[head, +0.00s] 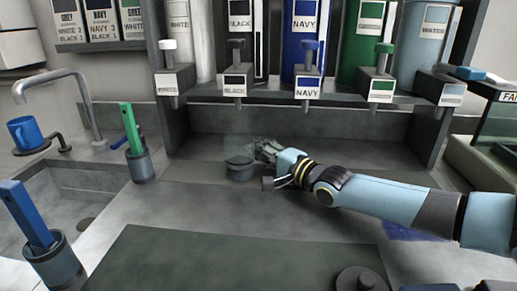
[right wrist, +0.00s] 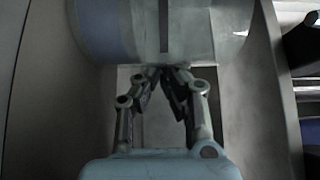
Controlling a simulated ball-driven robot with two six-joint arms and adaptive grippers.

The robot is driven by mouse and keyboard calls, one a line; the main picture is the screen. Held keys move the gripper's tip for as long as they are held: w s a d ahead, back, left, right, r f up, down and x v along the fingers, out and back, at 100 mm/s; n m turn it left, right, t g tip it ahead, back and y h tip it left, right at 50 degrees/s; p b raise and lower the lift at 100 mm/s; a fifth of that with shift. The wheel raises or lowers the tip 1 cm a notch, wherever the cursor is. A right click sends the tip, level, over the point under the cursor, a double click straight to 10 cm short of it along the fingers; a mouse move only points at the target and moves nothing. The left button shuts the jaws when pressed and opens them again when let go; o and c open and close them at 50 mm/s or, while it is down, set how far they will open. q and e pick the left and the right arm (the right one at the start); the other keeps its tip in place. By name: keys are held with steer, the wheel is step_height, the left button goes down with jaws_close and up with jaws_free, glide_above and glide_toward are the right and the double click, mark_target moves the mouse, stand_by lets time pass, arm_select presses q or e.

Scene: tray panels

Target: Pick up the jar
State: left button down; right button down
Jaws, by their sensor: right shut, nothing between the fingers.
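The jar (head: 239,168) stands on the grey counter below the dispensers. It looks clear above with a dark lower part. My right gripper (head: 262,150) is at the jar's right side in the head view, with its arm coming in from the right. In the right wrist view the fingers (right wrist: 165,74) meet at their tips and hold nothing. A large rounded, see-through body, apparently the jar (right wrist: 205,35), fills the top of that view just beyond the fingertips. I cannot tell whether they touch it. My left gripper is not in view.
Labelled dispensers with taps, such as the navy one (head: 308,88), hang above the back of the counter. A cup with a green-handled tool (head: 143,167) stands left. A sink, a blue mug (head: 24,132) and a dark mat (head: 230,262) are nearby.

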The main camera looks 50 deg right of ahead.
mark_target(254, 159)
steer(key=s+a+p, duration=0.1)
steer(key=a, duration=0.1)
steer(key=s+a+p, duration=0.2)
steer(key=shift+s+a+r, duration=0.1)
steer(key=shift+s+r, duration=0.05)
steer(key=shift+r, duration=0.05)
steer(key=s+a, duration=0.1)
steer(key=a, duration=0.1)
steer(key=s+a+p, duration=0.1)
steer(key=s+a, duration=0.1)
steer(key=shift+s+a+f, duration=0.1)
steer(key=shift+s+a, duration=0.05)
steer(key=shift+s, duration=0.05)
steer(key=shift+s+a+f, duration=0.1)
steer(key=shift+s+a, duration=0.15)
stand_by(0.4)
